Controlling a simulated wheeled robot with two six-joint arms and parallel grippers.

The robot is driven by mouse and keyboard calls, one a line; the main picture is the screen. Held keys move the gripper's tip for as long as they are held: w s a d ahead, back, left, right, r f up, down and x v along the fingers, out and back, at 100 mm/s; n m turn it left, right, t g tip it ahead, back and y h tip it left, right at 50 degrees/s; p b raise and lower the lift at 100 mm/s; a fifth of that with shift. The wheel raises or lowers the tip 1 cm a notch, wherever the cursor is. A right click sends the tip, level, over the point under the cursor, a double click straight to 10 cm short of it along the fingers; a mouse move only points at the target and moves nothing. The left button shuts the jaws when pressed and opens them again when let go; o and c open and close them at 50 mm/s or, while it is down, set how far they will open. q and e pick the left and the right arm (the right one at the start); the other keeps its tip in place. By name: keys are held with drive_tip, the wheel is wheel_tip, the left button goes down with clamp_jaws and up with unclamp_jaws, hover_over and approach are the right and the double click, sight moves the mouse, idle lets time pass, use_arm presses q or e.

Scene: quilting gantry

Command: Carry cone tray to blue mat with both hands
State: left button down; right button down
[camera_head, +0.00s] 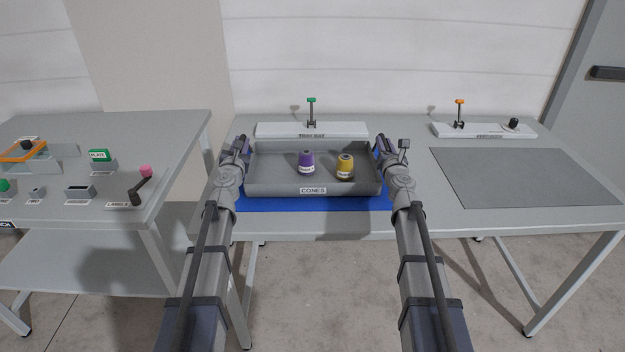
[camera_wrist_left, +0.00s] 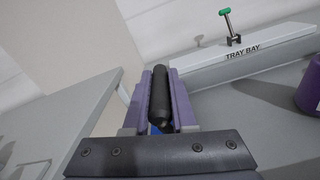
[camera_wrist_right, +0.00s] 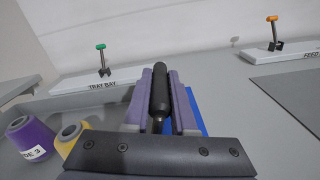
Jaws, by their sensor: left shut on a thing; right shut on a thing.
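The grey cone tray (camera_head: 270,189) is labelled CONES and holds a purple cone (camera_head: 306,162) and a yellow cone (camera_head: 345,166). It is over the blue mat (camera_head: 315,204), whose front strip shows below it. I cannot tell whether the tray touches the mat. My left gripper (camera_head: 236,147) is shut on the tray's left handle, a black bar in the left wrist view (camera_wrist_left: 160,95). My right gripper (camera_head: 384,147) is shut on the right handle, a black bar in the right wrist view (camera_wrist_right: 159,92). Blue mat also shows beside the right gripper (camera_wrist_right: 195,110).
A white TRAY BAY rail (camera_head: 270,130) with a green-topped post (camera_head: 311,108) stands just behind the tray. To the right are a grey mat (camera_head: 525,177) and another white rail (camera_head: 485,131). A separate table (camera_head: 185,135) with several small fixtures is at left.

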use_arm(q)
drive_tip(key=shift+a+f, duration=0.2)
drive_tip(key=shift+f, duration=0.2)
use_arm(e)
drive_tip(key=shift+d+f, duration=0.2)
drive_tip(key=shift+f, duration=0.25)
use_arm(q)
drive_tip(key=c, duration=1.1)
unclamp_jaws()
drive_tip(key=shift+r, duration=0.15)
use_arm(e)
drive_tip(key=c, duration=1.1)
unclamp_jaws()
drive_tip(key=shift+r, duration=0.15)
use_arm(q)
drive_tip(key=o, duration=0.4)
drive_tip(key=shift+d, duration=0.15)
drive_tip(key=shift+c, duration=0.2)
use_arm(e)
drive_tip(key=o, duration=0.4)
drive_tip(key=shift+a, duration=0.15)
drive_tip(key=shift+c, duration=0.2)
use_arm(q)
drive_tip(key=s, duration=1.2)
use_arm(e)
drive_tip(key=s, duration=1.2)
use_arm(q)
drive_tip(key=shift+d, duration=0.1)
